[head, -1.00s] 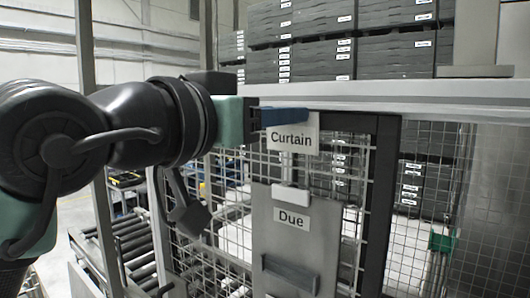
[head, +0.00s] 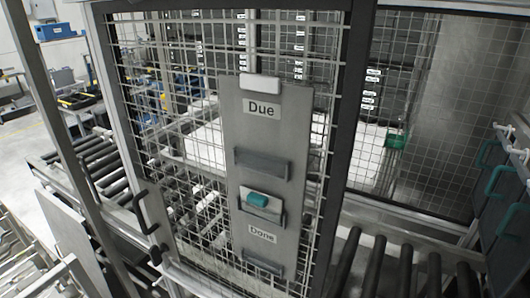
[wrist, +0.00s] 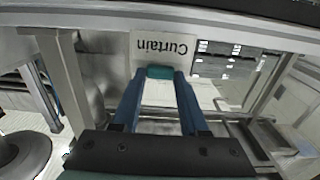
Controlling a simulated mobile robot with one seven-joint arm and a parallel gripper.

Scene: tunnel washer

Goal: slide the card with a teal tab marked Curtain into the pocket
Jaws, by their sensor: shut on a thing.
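The Curtain card (wrist: 160,48) is white and reads upside down in the wrist view. Its teal tab (wrist: 159,72) is between the blue fingertips of my gripper (wrist: 160,78), which is shut on it. The head view does not show my gripper or this card. In the head view, a grey board (head: 235,125) hangs on the mesh door, with a Due label (head: 261,106) and a Done label (head: 262,233). An upper pocket (head: 262,163) under Due looks empty. A middle pocket (head: 262,213) holds another card with a teal tab (head: 258,199). A lower pocket (head: 263,264) sits under Done and looks empty.
The dark-framed mesh door (head: 349,120) has a black handle (head: 146,215) at its left. Roller conveyors (head: 385,268) run at lower right and at left. Teal hooked items (head: 497,180) hang at the right edge. The space before the board looks clear.

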